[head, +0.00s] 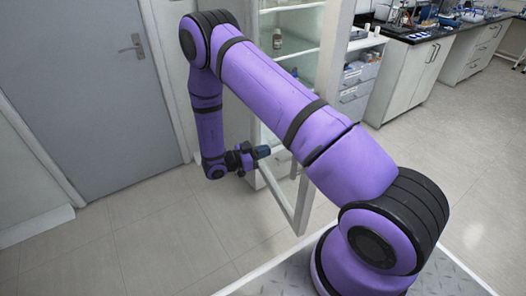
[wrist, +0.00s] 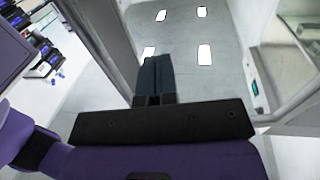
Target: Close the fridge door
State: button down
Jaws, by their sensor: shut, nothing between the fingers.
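The fridge (head: 290,50) is a white cabinet with shelves in the upper middle of the head view. Its door (head: 303,208) stands open, a pale frame with a clear pane, swung out towards my base. My arm hides part of the fridge and door. In the wrist view my shut fingers (wrist: 156,76) point at a greyish surface with bright light patches. I cannot tell whether they touch anything.
A grey room door (head: 85,90) with a handle is at the left. Lab benches with drawers (head: 405,75) stand at the upper right. A bottle (head: 277,39) stands on a fridge shelf. The tiled floor (head: 150,240) at lower left is clear.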

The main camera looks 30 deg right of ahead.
jog(key=s+d, duration=0.1)
jog(key=d, duration=0.9)
jog(key=shift+s+d, duration=0.2)
jog(key=shift+d, duration=0.1)
